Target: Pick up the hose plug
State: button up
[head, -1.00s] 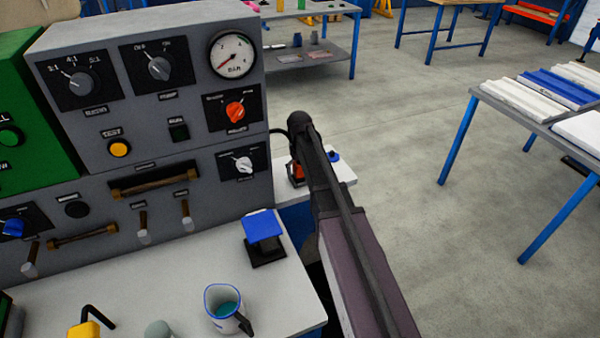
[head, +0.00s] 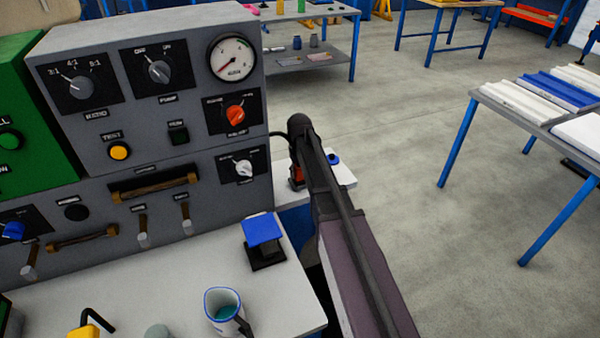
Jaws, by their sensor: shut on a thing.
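My dark arm (head: 350,230) reaches from the lower right up past the right end of the grey control panel. Its far end is a rounded black joint (head: 299,124). My gripper's fingers cannot be made out; they are hidden beyond or below the arm. A small orange-red part (head: 297,173) shows just left of the arm, by a white surface. I cannot tell whether it is the hose plug or something else. No hose plug can be clearly identified.
The grey panel (head: 180,70) stands at left with knobs, a gauge (head: 233,58) and handles. On the white bench (head: 150,290) are a blue-topped block (head: 263,230) and a mug (head: 222,308). A small blue knob-like thing (head: 333,159) lies right of my arm.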

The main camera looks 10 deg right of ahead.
jog(key=shift+r+p, duration=1.25)
jog(key=shift+r, duration=0.1)
jog(key=s+a+r+p, duration=0.1)
jog(key=s+a, duration=0.1)
jog(key=s, duration=0.5)
jog(key=s+a+r+p, duration=0.1)
jog(key=s+a, duration=0.1)
jog(key=s, duration=0.6)
jog(key=shift+s, duration=0.25)
